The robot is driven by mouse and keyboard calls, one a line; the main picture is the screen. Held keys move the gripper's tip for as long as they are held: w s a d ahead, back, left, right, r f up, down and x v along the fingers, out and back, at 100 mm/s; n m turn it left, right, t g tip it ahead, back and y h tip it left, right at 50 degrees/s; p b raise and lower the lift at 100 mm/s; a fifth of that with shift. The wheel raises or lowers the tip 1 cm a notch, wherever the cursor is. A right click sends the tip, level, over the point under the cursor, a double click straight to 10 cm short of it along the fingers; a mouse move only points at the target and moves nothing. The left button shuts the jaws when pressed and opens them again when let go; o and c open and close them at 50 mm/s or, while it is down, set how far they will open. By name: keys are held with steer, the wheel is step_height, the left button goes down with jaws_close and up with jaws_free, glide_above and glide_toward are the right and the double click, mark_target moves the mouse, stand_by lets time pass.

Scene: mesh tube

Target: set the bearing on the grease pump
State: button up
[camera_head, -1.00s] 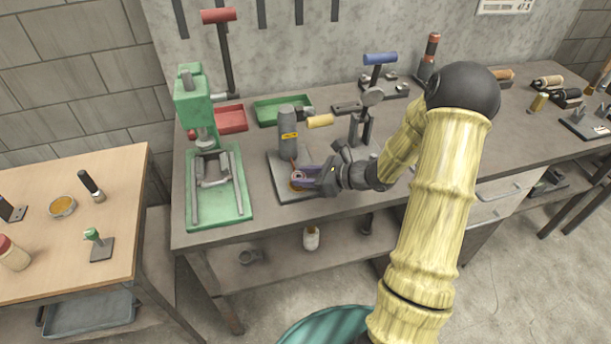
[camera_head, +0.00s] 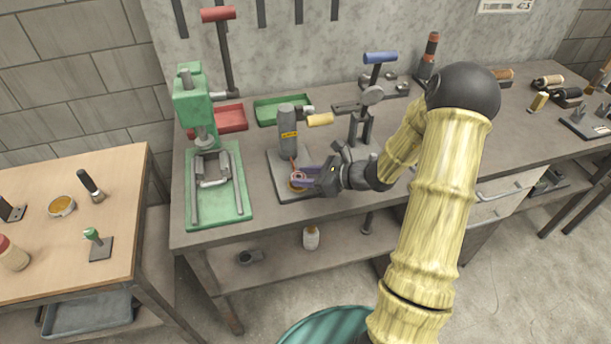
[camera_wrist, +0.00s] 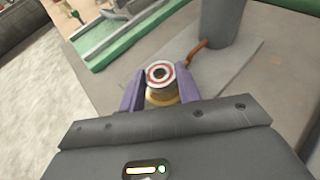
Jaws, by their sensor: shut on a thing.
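The bearing (camera_wrist: 160,74) is a small ring with a red-brown band, held between the purple fingers of my gripper (camera_wrist: 160,90) in the wrist view. In the head view my gripper (camera_head: 305,178) is shut on it above the base plate of the grease pump. The grease pump (camera_head: 288,130) is a grey cylinder with a yellow label, a yellow handle and a reddish hose, on a grey plate (camera_head: 277,165). A brass-yellow part (camera_wrist: 160,97) shows just below the bearing. I cannot tell whether the bearing touches it.
A green press (camera_head: 195,110) stands left of the pump on a green base. A red tray (camera_head: 230,118) and a green tray (camera_head: 282,108) lie behind. A wooden table (camera_head: 75,240) is at left.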

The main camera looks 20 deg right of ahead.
steer(key=shift+f+b, duration=0.55)
steer(key=shift+f, duration=0.05)
stand_by(0.6)
steer(key=o, duration=1.1)
steer(key=shift+d, duration=0.1)
steer(key=v, duration=1.7)
steer(key=shift+s+r, duration=0.15)
